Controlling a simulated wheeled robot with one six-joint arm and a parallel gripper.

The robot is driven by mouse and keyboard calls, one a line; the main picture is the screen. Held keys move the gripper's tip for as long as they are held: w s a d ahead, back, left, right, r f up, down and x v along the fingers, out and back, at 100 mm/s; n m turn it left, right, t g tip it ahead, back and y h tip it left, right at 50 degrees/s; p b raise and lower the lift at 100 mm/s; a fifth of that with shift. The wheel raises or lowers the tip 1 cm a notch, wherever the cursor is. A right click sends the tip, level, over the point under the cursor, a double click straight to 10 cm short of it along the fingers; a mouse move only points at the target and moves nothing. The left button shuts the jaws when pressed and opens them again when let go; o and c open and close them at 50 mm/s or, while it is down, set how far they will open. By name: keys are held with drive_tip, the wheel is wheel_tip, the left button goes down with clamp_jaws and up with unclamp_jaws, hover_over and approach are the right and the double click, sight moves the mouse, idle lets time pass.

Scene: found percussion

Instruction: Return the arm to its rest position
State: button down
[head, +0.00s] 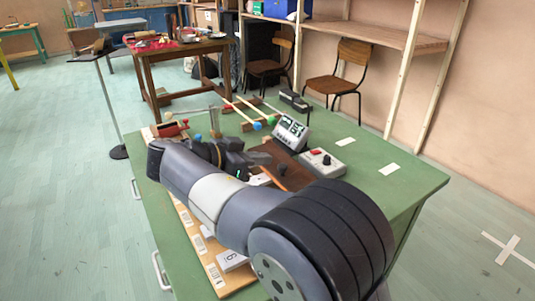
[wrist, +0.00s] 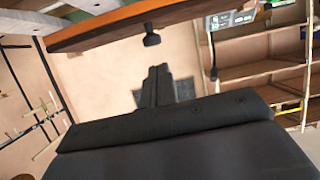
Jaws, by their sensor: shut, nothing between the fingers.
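My arm reaches from the lower right over the green table (head: 400,185) in the head view, and its wrist folds back to the right. My gripper (head: 264,160) is low over the table's middle, small and dark there, and partly hard to make out. In the wrist view my gripper (wrist: 158,72) shows its two dark fingers together with nothing between them. A brown wooden piece (wrist: 120,22) crosses the top of the wrist view, apart from the fingertips.
A box with a display (head: 291,132), a grey box with a red knob (head: 321,162), and mallets with blue (head: 257,126) and green (head: 271,121) heads lie behind and right of my gripper. A red object (head: 173,129) is at the far left. The table's right side is mostly clear.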

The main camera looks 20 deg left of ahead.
drive_tip(key=s+a, duration=0.1)
drive_tip(key=s+a+f, duration=0.1)
drive_tip(key=s+a, duration=0.1)
drive_tip(key=s, duration=0.1)
drive_tip(key=shift+a+f, duration=0.15)
drive_tip(key=shift+f, duration=0.1)
drive_tip(key=w+d+b, duration=0.1)
drive_tip(key=w+d, duration=0.5)
drive_tip(key=w, duration=0.1)
drive_tip(key=shift+r, duration=0.25)
drive_tip(key=shift+d, duration=0.1)
idle(0.4)
